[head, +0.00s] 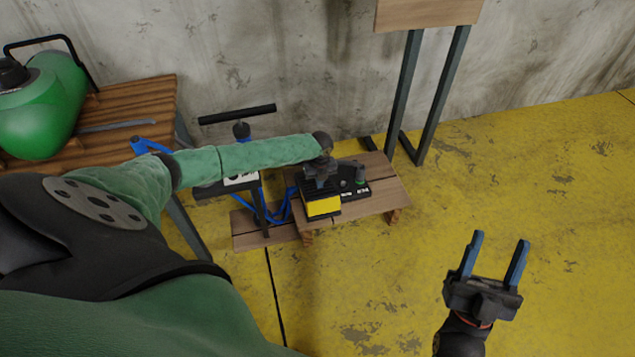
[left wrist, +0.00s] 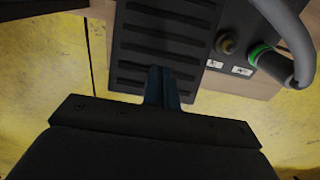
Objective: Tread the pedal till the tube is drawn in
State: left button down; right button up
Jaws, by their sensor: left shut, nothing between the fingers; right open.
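The pedal is a black ribbed plate; it fills the upper middle of the left wrist view (left wrist: 165,40). In the head view it sits on a unit with a yellow front (head: 322,207), on a low wooden stand. My left gripper (head: 320,184) is over the pedal, partly covering it. Its shut, empty fingers (left wrist: 161,88) lie over the near part of the ribbed plate; I cannot tell whether they press it. A grey tube (left wrist: 294,30) runs to a green-ringed port (left wrist: 262,54) right of the pedal. My right gripper (head: 499,243) is open and empty above the floor.
The low wooden stand (head: 385,205) has bare room at its right. A blue-framed pump with a black T-handle (head: 237,115) stands left of it. A slatted bench (head: 150,100) holds a green tank (head: 45,105). A tall wooden-topped stand (head: 428,14) is behind. The yellow floor at right is clear.

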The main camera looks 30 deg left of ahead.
aim_at(320, 193)
pick_arm(q)
jog(key=shift+f+b, duration=1.4)
jog(key=shift+f, duration=2)
notch_tip(320, 193, up, 8)
jog(key=p, duration=0.7)
jog(key=shift+f, duration=0.1)
jog(key=shift+f+b, duration=2.15)
jog(key=shift+f, duration=1.7)
notch_tip(320, 193, up, 8)
jog(key=p, duration=0.6)
jog(key=shift+p, duration=0.3)
jog(key=shift+f, duration=0.1)
